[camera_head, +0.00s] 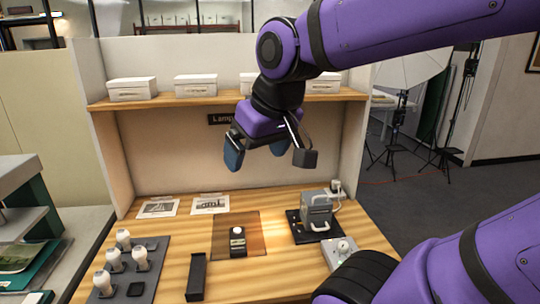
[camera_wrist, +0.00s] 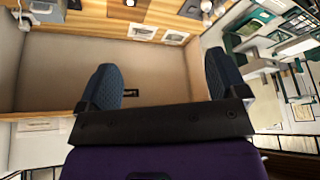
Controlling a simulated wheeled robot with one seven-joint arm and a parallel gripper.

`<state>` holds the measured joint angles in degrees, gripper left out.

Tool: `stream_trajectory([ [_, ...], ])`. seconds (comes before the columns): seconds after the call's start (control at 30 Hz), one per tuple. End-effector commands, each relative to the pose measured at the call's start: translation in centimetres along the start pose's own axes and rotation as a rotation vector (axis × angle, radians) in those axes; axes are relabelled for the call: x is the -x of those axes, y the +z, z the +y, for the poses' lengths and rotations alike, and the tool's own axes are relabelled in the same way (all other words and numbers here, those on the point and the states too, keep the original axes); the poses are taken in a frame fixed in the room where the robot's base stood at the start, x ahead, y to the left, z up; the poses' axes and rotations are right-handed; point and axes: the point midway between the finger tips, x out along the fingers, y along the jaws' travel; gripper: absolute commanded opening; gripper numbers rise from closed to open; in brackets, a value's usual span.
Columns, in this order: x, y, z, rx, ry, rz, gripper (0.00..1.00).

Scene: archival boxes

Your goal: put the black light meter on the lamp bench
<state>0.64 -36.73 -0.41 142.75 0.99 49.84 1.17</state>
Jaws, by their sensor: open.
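A small black device with a white dome, which looks like the black light meter (camera_head: 238,243), stands upright on a brown mat (camera_head: 222,232). The mat lies on the wooden lamp bench (camera_head: 270,275), under a partly hidden sign (camera_head: 221,119) reading "Lamp". My gripper (camera_head: 270,157) is open and empty, high above the back of the bench and well apart from the device. In the wrist view my gripper (camera_wrist: 163,85) has its two blue fingers spread, with nothing between them.
A grey boxy unit (camera_head: 316,210) stands right of the mat. A black bar-shaped block (camera_head: 196,276) lies in front. A grey board (camera_head: 122,270) with white bulbs is at left. White boxes (camera_head: 196,85) line the shelf (camera_head: 170,102) above. Two printed sheets (camera_head: 210,204) lie at the back.

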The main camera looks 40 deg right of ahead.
Motion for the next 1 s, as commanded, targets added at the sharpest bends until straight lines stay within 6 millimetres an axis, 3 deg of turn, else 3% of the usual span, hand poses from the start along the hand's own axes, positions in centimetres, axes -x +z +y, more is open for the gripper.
stream_trajectory([
  [0.1,1.2,1.9,-0.2,0.028,0.003,0.026,0.91],
  [0.3,1.8,3.2,-0.2,0.047,0.007,0.040,0.91],
  [1.0,1.8,3.2,-0.2,0.047,0.007,0.040,0.91],
])
